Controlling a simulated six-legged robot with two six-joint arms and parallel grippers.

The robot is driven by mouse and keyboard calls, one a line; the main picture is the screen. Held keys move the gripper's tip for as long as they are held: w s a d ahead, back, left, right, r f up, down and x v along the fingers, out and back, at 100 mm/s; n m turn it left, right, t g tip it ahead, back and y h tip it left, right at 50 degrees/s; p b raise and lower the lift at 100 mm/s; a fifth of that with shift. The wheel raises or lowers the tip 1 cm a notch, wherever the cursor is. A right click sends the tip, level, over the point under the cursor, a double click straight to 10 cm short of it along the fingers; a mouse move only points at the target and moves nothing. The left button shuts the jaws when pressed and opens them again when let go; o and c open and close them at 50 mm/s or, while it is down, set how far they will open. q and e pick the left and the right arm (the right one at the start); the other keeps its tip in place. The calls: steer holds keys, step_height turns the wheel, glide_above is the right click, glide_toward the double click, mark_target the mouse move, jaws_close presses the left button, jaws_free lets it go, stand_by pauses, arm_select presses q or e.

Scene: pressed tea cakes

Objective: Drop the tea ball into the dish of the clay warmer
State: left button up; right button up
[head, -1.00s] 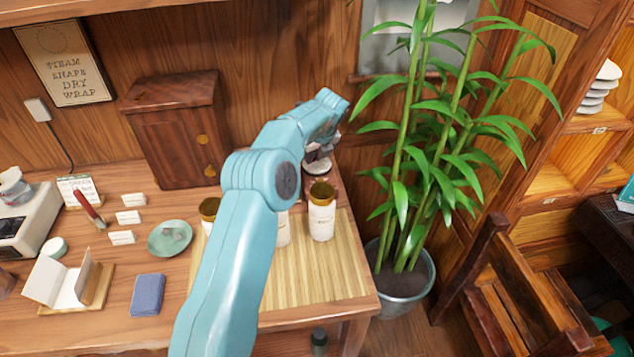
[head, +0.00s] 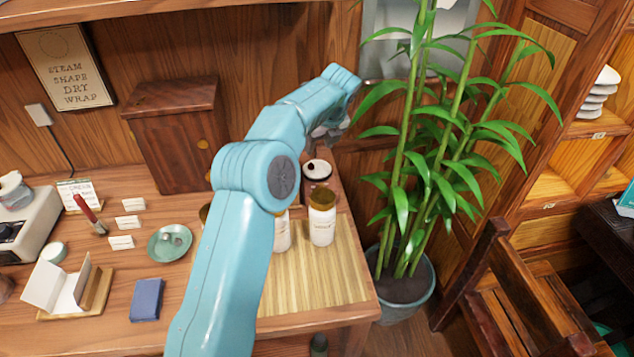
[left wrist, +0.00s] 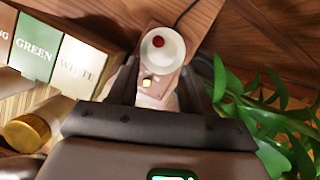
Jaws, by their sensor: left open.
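The clay warmer (head: 316,190) is a reddish-brown block at the back right of the table; it also shows in the left wrist view (left wrist: 160,92). Its pale round dish (head: 322,174) is on top and also appears in the left wrist view (left wrist: 171,52). A small dark reddish ball, which looks like the tea ball (left wrist: 158,41), lies in the dish; it shows as a dark spot in the head view (head: 311,167). My left gripper (head: 327,133) is open and empty above the dish, apart from it. My right gripper is out of view.
White jars with gold lids (head: 322,217) stand on the bamboo mat (head: 335,278) before the warmer. A leafy potted plant (head: 405,290) is close on the right. A wooden cabinet (head: 172,140) stands left; a green plate (head: 158,252) lies front left.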

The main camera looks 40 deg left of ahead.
arm_select(q)
steer(key=v, duration=0.7)
steer(key=shift+r+p, duration=0.35)
steer(key=shift+p, duration=0.05)
steer(key=shift+d, duration=0.1)
